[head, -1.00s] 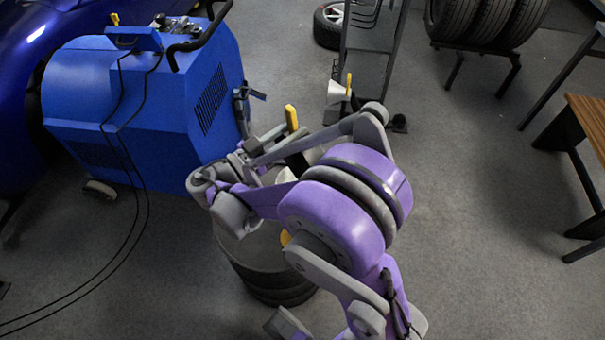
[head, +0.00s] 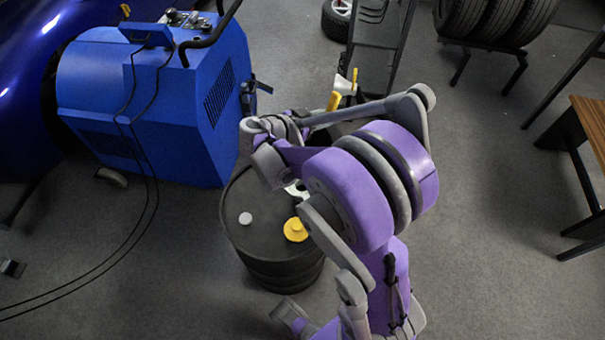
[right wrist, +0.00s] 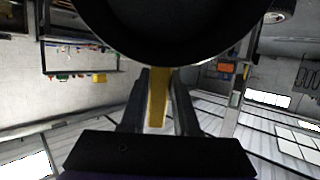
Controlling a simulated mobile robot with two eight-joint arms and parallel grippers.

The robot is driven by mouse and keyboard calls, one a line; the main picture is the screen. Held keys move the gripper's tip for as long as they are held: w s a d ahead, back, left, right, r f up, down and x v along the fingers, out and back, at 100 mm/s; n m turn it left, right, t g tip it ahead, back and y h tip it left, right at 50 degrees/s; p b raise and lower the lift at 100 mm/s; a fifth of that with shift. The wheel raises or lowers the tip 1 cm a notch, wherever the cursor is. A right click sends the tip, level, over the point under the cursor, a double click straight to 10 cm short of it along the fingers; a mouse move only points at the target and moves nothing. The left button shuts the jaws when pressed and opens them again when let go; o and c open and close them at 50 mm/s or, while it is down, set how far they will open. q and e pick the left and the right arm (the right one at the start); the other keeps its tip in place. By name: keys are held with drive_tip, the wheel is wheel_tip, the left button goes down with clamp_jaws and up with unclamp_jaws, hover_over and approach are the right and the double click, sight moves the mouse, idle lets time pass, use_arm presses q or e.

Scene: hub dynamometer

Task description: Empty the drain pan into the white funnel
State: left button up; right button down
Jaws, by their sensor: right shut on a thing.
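My right gripper (right wrist: 158,82) is shut on the yellow handle (right wrist: 157,102) of the black drain pan (right wrist: 165,25), which fills the top of the right wrist view. I cannot tell the pan's tilt or contents. A white piece (head: 297,189) on the drum top, perhaps the white funnel, is mostly covered by my arm. My left gripper is not in view.
The black drum (head: 262,235) stands below my right arm, with a yellow cap (head: 295,230) and a grey cap (head: 245,218) on top. A blue machine (head: 150,105) is at the left, a dark rack (head: 378,45) behind.

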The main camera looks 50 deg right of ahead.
drive_tip(key=s+d+f+t+y+b, duration=0.2)
drive_tip(key=s+d+f+y, duration=0.1)
drive_tip(key=d+f+y, duration=0.4)
drive_tip(key=s+d+f+t+y+b, duration=0.1)
drive_tip(key=s+d+f+y+b, duration=0.1)
drive_tip(key=d+f+y, duration=0.5)
drive_tip(key=shift+s+d+f+t+b, duration=0.45)
drive_tip(key=shift+d+f, duration=2.55)
drive_tip(key=shift+d, duration=0.6)
